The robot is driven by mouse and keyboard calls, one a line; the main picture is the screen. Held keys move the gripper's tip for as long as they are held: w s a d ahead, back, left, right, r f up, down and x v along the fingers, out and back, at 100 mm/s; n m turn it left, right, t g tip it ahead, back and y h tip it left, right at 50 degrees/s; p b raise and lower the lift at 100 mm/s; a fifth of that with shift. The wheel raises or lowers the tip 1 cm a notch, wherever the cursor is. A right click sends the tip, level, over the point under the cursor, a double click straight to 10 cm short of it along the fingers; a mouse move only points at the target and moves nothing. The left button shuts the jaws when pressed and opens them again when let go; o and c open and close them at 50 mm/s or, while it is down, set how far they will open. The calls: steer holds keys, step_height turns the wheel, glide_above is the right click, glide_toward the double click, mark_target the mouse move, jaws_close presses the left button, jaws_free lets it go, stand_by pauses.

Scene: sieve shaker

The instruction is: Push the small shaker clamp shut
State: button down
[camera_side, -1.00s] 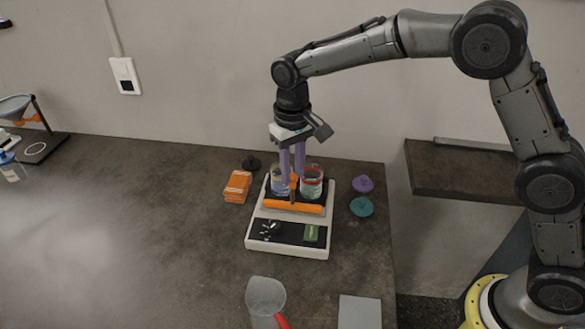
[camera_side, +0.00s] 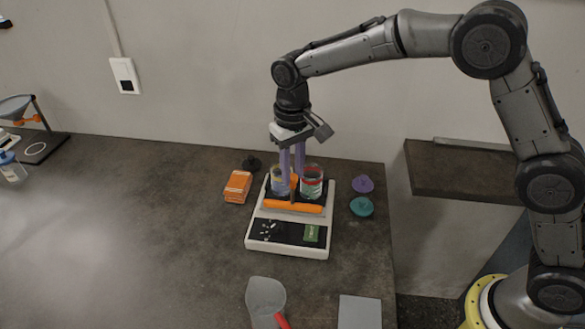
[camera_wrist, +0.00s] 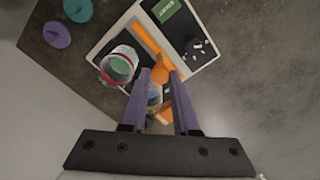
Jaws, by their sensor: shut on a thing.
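The shaker (camera_side: 287,247) is a white-edged box with a black front panel, standing on the bench. Its orange clamp (camera_side: 293,207) has a bar across the middle and an upright part behind it. In the wrist view, the clamp's bar (camera_wrist: 146,37) runs to a rounded orange part between my fingertips. My gripper (camera_side: 292,176) points down with purple fingers, shut on that orange part; it also shows in the wrist view (camera_wrist: 161,73). A jar with a red band (camera_side: 312,185) stands right of the fingers. A second jar (camera_side: 279,183) is partly hidden behind them.
An orange box (camera_side: 237,187) and a black lid lie left of the shaker. A purple lid (camera_side: 362,184) and a teal lid (camera_side: 361,206) lie to its right. The left bench is largely clear.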

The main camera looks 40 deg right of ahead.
steer(key=shift+w+d+r, duration=0.1)
steer(key=shift+w+d, duration=0.9)
steer(key=shift+w, duration=0.05)
steer(key=c, duration=0.7)
jaws_free()
steer(key=shift+o, duration=0.2)
step_height(320, 180, up, 14)
steer(key=shift+d, duration=0.15)
